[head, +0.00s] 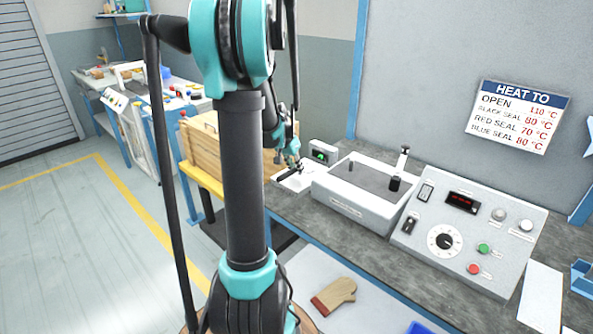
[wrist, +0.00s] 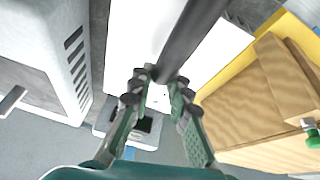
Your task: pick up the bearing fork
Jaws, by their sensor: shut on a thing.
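The bearing fork (wrist: 192,36) is a long dark bar in the wrist view. It runs from the top edge down to between my fingertips. My gripper (wrist: 160,80) is shut on its near end, and the fingers hide that end. The fork's far end is outside the wrist view. In the head view my gripper (head: 291,158) is small, behind my arm, at the back left of the bench. The dark fork (head: 289,174) shows just below it, over a white sheet (head: 301,182). I cannot tell how high the fork is above the sheet.
A grey-white machine (head: 352,207) with an upright lever stands right of the gripper. A small green-screen box (head: 323,152) is close behind. A wooden crate (head: 203,148) is on the left. A control panel (head: 470,239) and an oven mitt (head: 333,296) are nearer.

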